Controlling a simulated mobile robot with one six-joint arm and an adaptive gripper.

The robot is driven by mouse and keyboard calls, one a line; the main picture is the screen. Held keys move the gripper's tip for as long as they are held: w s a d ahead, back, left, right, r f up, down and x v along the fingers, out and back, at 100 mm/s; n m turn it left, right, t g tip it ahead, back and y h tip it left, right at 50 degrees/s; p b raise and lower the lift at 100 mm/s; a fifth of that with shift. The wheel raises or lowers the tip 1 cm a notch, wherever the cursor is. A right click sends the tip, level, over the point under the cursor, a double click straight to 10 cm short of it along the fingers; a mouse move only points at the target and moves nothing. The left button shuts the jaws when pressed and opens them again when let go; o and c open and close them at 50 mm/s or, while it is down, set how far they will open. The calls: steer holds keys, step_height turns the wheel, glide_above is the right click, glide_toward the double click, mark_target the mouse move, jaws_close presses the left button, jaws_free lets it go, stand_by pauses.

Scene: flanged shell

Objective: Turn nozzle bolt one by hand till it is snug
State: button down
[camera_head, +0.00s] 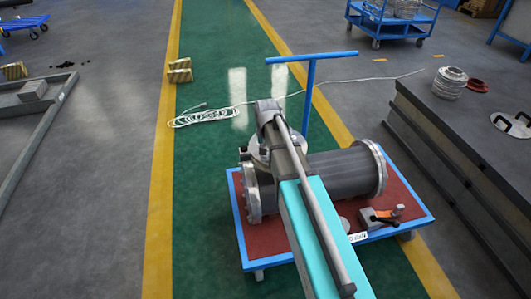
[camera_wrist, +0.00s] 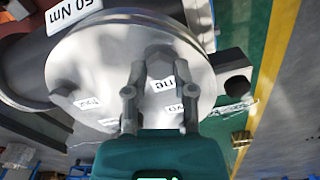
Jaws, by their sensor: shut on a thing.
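The dark grey flanged shell (camera_head: 338,174) lies on a cart, with a bright end flange (camera_head: 372,168) at its right. The round nozzle flange (camera_head: 258,155) is partly hidden behind my arm. In the wrist view, the nozzle's bright disc (camera_wrist: 95,72) fills the middle and carries small white labels, which appear upside down. My gripper (camera_wrist: 159,58) is over this disc, its fingers closed together on a small dark bolt head, probably nozzle bolt one, mostly hidden between the fingertips. One label (camera_wrist: 163,85) beside the fingers seems to read "one". The bolt's seating is hidden.
The cart (camera_head: 418,217) has a red top, a blue rim and a tall blue handle (camera_head: 310,70). An orange-and-dark tool (camera_head: 381,215) lies at its front right. A dark bench (camera_head: 470,135) stands close on the right.

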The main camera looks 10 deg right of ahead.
steer(key=shift+w+m, duration=0.1)
steer(key=shift+m, duration=1.2)
steer(key=shift+c, duration=2.2)
jaws_free()
steer(key=shift+r, duration=0.1)
